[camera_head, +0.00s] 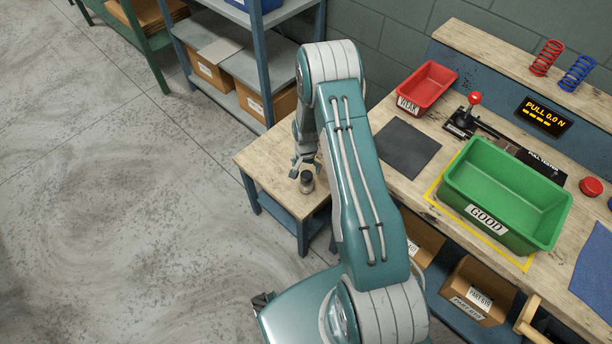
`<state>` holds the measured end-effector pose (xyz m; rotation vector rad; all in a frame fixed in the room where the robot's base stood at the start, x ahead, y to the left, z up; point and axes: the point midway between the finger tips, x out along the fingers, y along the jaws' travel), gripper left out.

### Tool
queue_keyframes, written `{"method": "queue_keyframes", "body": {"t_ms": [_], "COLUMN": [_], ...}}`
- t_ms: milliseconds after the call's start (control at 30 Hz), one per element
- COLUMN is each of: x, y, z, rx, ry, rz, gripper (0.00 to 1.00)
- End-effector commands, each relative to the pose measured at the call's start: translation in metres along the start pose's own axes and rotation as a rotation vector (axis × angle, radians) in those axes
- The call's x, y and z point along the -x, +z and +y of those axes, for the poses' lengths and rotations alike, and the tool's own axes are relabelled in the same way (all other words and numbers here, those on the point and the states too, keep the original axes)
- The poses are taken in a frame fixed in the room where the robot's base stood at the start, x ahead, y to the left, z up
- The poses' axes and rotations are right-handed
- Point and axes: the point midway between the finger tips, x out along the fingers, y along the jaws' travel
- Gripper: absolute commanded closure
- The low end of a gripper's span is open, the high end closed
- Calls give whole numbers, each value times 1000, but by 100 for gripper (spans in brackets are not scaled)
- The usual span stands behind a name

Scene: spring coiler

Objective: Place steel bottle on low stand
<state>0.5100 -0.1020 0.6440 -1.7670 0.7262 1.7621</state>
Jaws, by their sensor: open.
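A small steel bottle (307,183) with a dark top stands upright on a low wooden-topped stand (268,158) with blue legs. The stand is left of the main workbench. My gripper (296,166) is open, just above and slightly left of the bottle, with its fingers pointing down. The fingers look close to the bottle, but I cannot tell whether they touch it. My arm hides the right part of the stand and some of the gripper.
The workbench (432,187) on the right holds a red WEAK bin (427,86), a green GOOD bin (505,190), a dark mat (406,149) and a pull tester (500,138). A blue shelf (254,68) with cardboard boxes stands behind the stand. The floor at left is clear.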

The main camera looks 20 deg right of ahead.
Motion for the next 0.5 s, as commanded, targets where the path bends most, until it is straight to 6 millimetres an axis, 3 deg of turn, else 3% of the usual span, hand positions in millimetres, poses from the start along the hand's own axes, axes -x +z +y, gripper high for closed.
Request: {"method": "queue_keyframes", "body": {"t_ms": [100,367,500], "x": [20,46,96], "y": [0,-1,0], "z": [0,-2,-10], "rx": [0,9,60], "ry": [-1,-4,-25], "rz": [1,7,39], "gripper": [0,0,0]}}
